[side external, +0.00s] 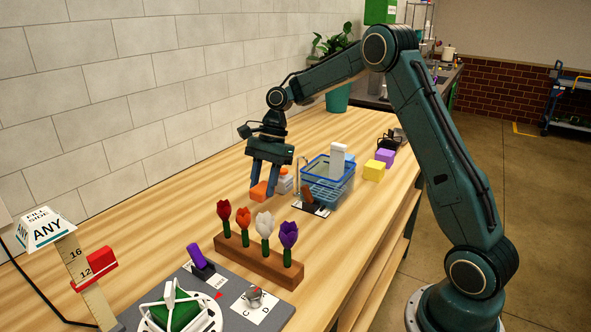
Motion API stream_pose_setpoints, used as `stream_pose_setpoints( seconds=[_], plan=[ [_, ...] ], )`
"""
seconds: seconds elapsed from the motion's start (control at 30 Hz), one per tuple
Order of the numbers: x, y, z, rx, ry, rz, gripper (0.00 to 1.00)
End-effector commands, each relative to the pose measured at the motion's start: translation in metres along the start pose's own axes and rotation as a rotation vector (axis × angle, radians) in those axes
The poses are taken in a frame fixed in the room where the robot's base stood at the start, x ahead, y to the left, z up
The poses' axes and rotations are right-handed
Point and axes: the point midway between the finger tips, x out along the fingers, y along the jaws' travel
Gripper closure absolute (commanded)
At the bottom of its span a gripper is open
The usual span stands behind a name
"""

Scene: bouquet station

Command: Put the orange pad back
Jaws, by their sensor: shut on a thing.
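An orange block-like thing (259,189), which looks like the orange pad, is at the fingertips of my gripper (264,187). My gripper points down and is shut on it. The pad is low over the wooden table, left of the blue basket; I cannot tell whether it touches the table. A small white item with an orange top (284,183) stands just right of the fingers, partly close behind them.
A blue basket (327,190) holds a white bottle. Yellow (374,170) and purple (385,156) blocks lie to its right. A wooden rack (258,259) with several tulips, a grey board (215,285) and a ruler with a red slider (99,263) are in front.

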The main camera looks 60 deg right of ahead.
Motion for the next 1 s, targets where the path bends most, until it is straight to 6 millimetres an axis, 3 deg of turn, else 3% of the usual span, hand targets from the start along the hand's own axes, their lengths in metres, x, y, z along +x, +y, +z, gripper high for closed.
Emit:
stream_pose_setpoints(
  seconds=[0.43,0.77,1.0],
  plan=[
    [0.034,0.000,-0.013,0.000,-0.002,0.002,0.89],
    [0.042,0.001,-0.017,0.000,-0.001,0.002,0.89],
    [0.066,0.001,-0.027,-0.001,-0.002,0.002,0.89]
  ],
)
